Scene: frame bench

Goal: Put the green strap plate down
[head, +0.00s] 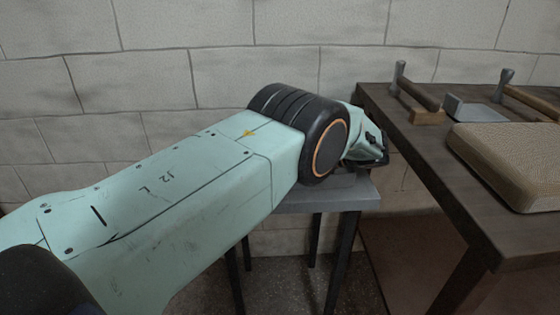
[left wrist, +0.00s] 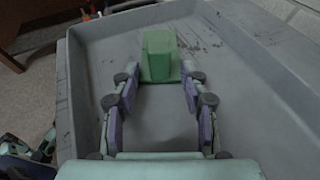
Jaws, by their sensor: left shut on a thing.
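The green strap plate (left wrist: 159,55) shows in the left wrist view as a green block-like piece with a flat base, at the top middle. My left gripper (left wrist: 160,74) is shut on it, with one finger at each side. The piece is over the floor of a grey tray-like top (left wrist: 225,118) with raised rims; I cannot tell whether it touches. In the head view my left arm reaches over a grey stand (head: 325,199), and the wrist hides the strap plate.
A block wall (head: 200,60) is behind. The grey top is otherwise bare around the gripper.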

